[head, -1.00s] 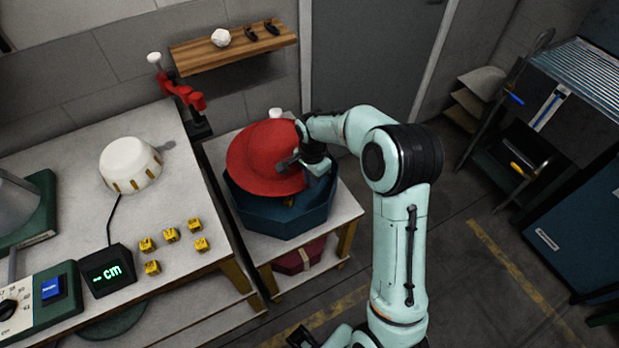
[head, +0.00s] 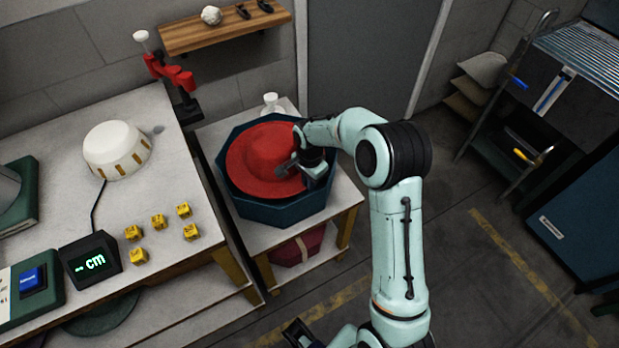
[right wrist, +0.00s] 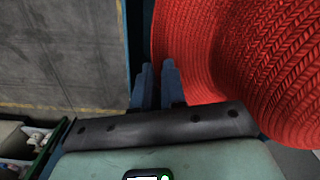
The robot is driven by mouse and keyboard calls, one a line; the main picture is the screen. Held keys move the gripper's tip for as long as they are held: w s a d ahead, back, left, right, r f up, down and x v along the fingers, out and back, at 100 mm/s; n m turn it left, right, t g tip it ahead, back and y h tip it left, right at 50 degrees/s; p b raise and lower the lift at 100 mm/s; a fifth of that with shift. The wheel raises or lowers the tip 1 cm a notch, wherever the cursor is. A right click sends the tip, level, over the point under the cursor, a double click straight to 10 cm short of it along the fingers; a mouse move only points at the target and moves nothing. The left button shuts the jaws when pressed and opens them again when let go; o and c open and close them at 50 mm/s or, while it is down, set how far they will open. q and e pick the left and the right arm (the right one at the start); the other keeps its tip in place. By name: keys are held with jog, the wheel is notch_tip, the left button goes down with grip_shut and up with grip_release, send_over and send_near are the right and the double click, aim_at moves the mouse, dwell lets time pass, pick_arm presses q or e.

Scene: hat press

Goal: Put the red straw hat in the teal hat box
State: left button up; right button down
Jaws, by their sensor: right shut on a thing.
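The red straw hat (head: 265,150) lies crown up inside the rim of the dark teal octagonal hat box (head: 272,214) in the head view. The box walls show all around the brim, except where my arm covers the right side. My right gripper (head: 287,169) is at the hat's right front, shut on its brim. In the right wrist view the woven hat (right wrist: 240,60) fills the right side, beside the closed fingers (right wrist: 156,85). Whether the hat rests on the box bottom is hidden. My left gripper (head: 299,334) shows only partly at the bottom edge.
The box stands on a small white-topped table (head: 340,205), with a dark red box (head: 297,248) on its lower shelf. A white bottle (head: 271,103) stands behind. The left workbench (head: 150,215) holds a white hat block (head: 117,150), yellow cubes and a display.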

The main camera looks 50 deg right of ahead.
jog(key=shift+f+b, duration=2.25)
jog(key=shift+f, duration=1.35)
pick_arm(q)
jog(key=shift+t, duration=0.4)
jog(key=f, duration=0.1)
jog(key=w+f, duration=0.1)
jog(key=f, duration=0.2)
jog(key=shift+w, duration=0.3)
pick_arm(e)
jog(key=shift+s+a+f, duration=0.1)
jog(key=shift+f, duration=0.15)
